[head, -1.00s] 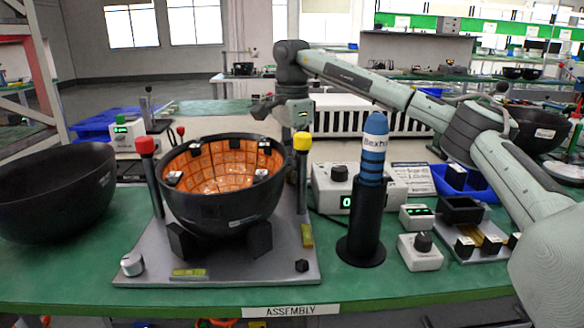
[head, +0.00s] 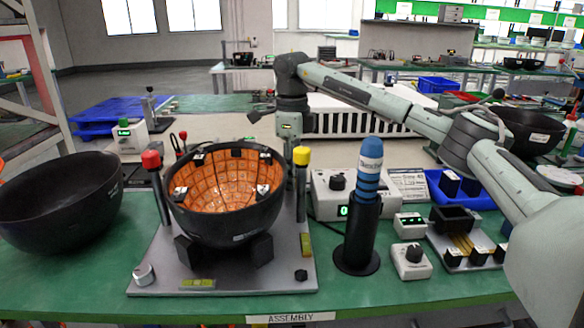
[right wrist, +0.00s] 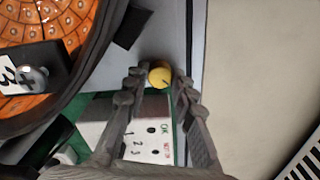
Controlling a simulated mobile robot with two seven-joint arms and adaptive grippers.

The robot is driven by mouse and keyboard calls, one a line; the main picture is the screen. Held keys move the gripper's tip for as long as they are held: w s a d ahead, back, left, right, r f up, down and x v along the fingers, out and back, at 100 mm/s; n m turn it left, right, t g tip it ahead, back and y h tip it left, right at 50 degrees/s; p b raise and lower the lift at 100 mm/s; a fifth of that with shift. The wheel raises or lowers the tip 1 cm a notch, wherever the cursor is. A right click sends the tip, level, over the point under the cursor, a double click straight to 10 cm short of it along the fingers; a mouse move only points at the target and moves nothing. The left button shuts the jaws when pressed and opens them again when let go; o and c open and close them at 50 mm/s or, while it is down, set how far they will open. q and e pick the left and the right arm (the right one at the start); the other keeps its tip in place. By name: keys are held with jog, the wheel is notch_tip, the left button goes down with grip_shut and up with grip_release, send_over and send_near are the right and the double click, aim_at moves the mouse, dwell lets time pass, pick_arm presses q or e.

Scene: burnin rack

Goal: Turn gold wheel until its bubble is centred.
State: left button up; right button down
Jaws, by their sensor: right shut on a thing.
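The gold wheel (right wrist: 160,77) is a small round yellow knob in the right wrist view. My right gripper (right wrist: 158,86) is shut on it, one finger at each side. In the head view my right arm reaches behind the black bowl (head: 232,226), which hides the wheel and the fingertips. The bowl stands on a grey plate (head: 235,279). Two yellow-green bubble vials show on the plate, one at the front edge (head: 197,283) and one at the right edge (head: 306,246). Their bubbles are too small to read. My left gripper is out of view.
Posts with a red knob (head: 151,160) and a yellow knob (head: 302,156) flank the bowl. A silver wheel (head: 144,273) and a black knob (head: 301,276) sit at the plate's front corners. A blue-topped cylinder (head: 366,190) stands to the right. Another black bowl (head: 58,205) is at left.

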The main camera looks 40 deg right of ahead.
jog(key=m, duration=0.2)
jog(key=shift+m, duration=1.1)
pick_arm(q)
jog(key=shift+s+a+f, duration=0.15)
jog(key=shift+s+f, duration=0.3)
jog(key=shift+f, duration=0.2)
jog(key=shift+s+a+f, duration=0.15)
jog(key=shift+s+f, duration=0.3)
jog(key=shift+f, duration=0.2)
pick_arm(e)
jog(key=shift+m, duration=0.9)
jog(key=c, duration=1.3)
grip_release()
jog(key=shift+o, duration=0.2)
jog(key=shift+r, duration=0.1)
notch_tip(320, 180, up, 12)
